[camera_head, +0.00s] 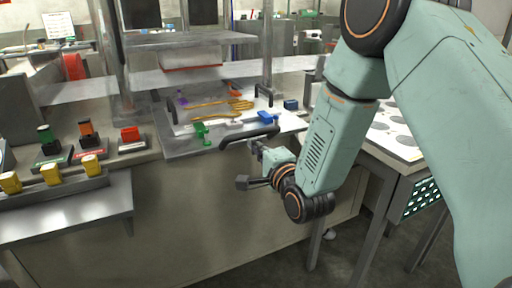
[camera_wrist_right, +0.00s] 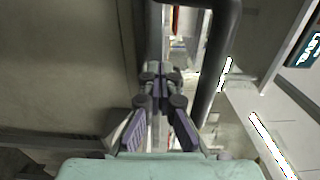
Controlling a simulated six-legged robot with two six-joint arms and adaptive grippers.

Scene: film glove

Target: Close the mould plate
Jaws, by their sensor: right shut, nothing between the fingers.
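The mould plate (camera_head: 180,147) is a flat grey metal plate on the bench under the press, jutting out at the front. A black bar handle (camera_head: 236,140) is on its front edge. Colourful tool-shaped pieces lie on the plate. My right gripper (camera_head: 257,148) is shut and empty, close to the right end of this front handle. In the right wrist view, the closed fingertips (camera_wrist_right: 160,70) are beside a dark bar (camera_wrist_right: 216,60), which looks like the handle. I cannot tell if they touch. My left gripper is not in view.
The press's metal column (camera_head: 268,50) and upper plate (camera_head: 190,40) stand behind. At left are coloured buttons (camera_head: 88,135) and a shelf with yellow blocks (camera_head: 50,174). A table with round discs (camera_head: 395,132) is at right, partly behind my arm. The space before the bench is open.

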